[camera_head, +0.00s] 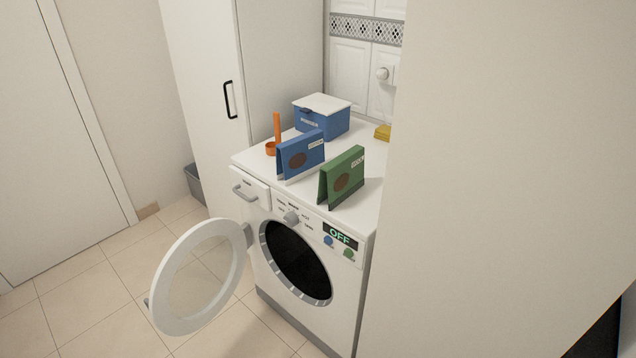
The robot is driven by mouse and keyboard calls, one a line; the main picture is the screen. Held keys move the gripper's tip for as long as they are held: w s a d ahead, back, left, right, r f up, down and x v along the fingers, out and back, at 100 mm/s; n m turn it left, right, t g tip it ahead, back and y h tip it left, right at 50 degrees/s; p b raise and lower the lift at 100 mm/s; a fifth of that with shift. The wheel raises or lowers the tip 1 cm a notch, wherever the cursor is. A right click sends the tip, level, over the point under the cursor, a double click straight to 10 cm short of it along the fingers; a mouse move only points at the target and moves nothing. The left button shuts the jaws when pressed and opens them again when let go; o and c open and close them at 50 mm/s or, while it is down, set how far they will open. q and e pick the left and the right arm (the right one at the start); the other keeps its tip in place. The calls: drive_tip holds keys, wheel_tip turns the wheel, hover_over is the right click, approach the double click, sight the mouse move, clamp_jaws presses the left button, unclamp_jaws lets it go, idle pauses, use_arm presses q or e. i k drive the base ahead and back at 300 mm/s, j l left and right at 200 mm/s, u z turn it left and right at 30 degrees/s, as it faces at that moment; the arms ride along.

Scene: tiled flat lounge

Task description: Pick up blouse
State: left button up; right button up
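No blouse shows in the head view. A white washing machine (266,200) stands in the middle with its round door (166,290) swung open to the left. The drum opening (296,262) is dark, and I cannot tell whether anything lies inside. The machine's display reads OFF. Neither of my grippers is in view.
A pale wall (500,180) blocks the right side. Tiled floor (110,300) is free at the left.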

sight(297, 158)
drive_tip(key=i+j+z, duration=0.25)
drive_tip(key=j, duration=0.2)
drive_tip(key=j+z, duration=0.25)
drive_tip(key=j, duration=0.25)
drive_tip(key=i+j+z, duration=0.25)
drive_tip(key=j, duration=0.25)
drive_tip(key=j+z, duration=0.25)
drive_tip(key=j, duration=0.25)
drive_tip(key=i+j+u, duration=0.1)
drive_tip(key=i+j, duration=0.1)
drive_tip(key=j, duration=0.05)
